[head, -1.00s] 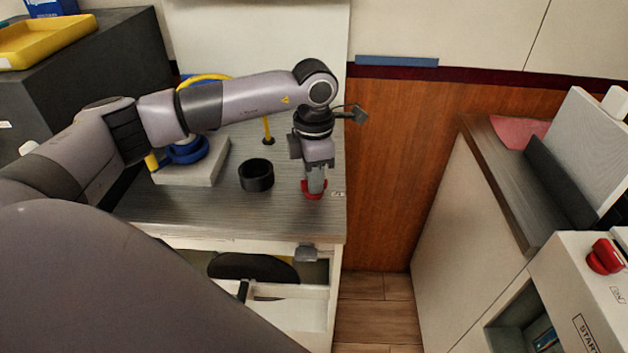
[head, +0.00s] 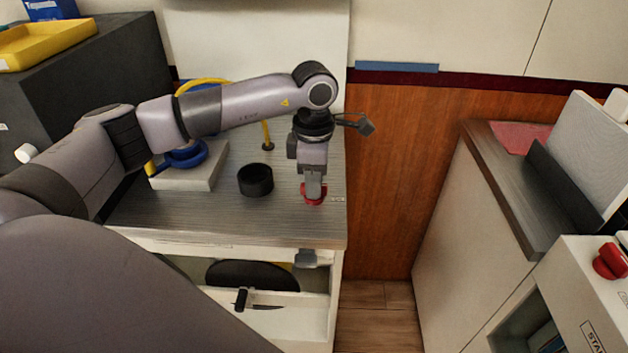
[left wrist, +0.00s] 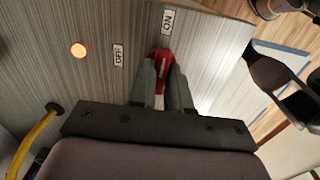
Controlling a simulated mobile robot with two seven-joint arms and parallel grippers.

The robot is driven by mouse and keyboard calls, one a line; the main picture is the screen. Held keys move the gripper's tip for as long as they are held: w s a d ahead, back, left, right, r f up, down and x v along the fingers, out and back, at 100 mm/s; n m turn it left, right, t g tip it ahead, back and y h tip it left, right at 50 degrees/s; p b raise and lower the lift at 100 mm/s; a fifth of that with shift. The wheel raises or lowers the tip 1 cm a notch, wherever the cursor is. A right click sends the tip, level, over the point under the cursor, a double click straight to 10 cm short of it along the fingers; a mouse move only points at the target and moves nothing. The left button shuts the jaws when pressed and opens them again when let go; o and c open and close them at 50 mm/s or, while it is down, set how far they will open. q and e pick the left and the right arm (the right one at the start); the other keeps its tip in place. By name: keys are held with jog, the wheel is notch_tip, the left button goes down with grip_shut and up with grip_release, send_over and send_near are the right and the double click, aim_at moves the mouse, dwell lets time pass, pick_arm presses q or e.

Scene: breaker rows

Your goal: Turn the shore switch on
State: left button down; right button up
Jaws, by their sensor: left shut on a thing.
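A red rotary switch (head: 313,198) stands on the grey counter top near its right front corner. My left gripper (head: 313,188) points straight down and is shut on the switch's red handle, which also shows in the left wrist view (left wrist: 160,56) between the fingers. The handle's visible end points roughly towards the ON label (left wrist: 168,20). The OFF label (left wrist: 118,54) is to the left of it. An orange lamp (left wrist: 78,50) glows further left. The fingers hide part of the handle. My right gripper is out of view.
A black ring-shaped cup (head: 255,180) stands left of the switch. Behind it are a yellow cable (head: 266,133) and a blue coiled item (head: 186,156) on a pale block. An open drawer (head: 318,300) is below. Another red knob (head: 610,262) is at far right.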

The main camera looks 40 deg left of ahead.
pick_arm(q)
jog(key=shift+r, duration=0.1)
jog(key=c, duration=1.1)
grip_release()
notch_tip(320, 180, up, 7)
jog(key=shift+r, duration=0.1)
